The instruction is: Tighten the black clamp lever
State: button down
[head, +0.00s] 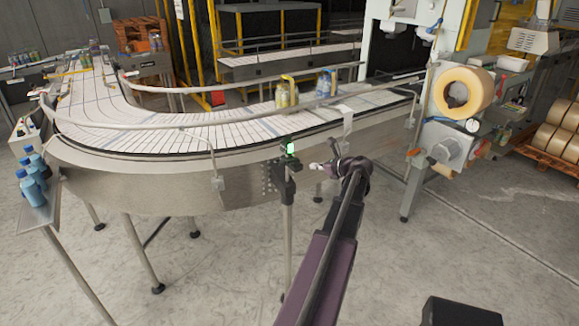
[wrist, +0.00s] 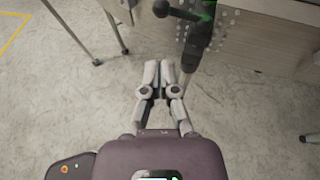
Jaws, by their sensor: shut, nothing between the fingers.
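The black clamp lever (wrist: 180,12) shows at the top of the wrist view, with a round knob at its left end. It sits on a dark clamp body (wrist: 200,38) at the conveyor's side. In the head view the dark clamp (head: 285,175) is small, and the lever's exact angle cannot be told. My gripper (wrist: 159,64) is shut and empty, its two pale fingers together below the lever in the wrist view and apart from it. In the head view my gripper (head: 314,167) is just right of the clamp.
The curved conveyor (head: 160,170) runs behind the clamp, with a perforated side plate (wrist: 228,22) beside it. Yellow bottles (head: 287,93) stand on the belt. Blue bottles (head: 35,172) stand on a left side shelf. Metal legs (head: 287,240) reach the floor; open floor lies in front.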

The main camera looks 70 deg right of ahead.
aim_at(285, 163)
jog(key=shift+s+r, duration=0.2)
jog(key=shift+s, duration=0.2)
jog(key=shift+w, duration=0.15)
jog(key=b+x, duration=0.4)
jog(key=x, duration=0.9)
jog(key=shift+w+d+b, duration=0.2)
jog(key=shift+w+b, duration=0.15)
jog(key=shift+w, duration=0.05)
jog(key=shift+w, duration=0.1)
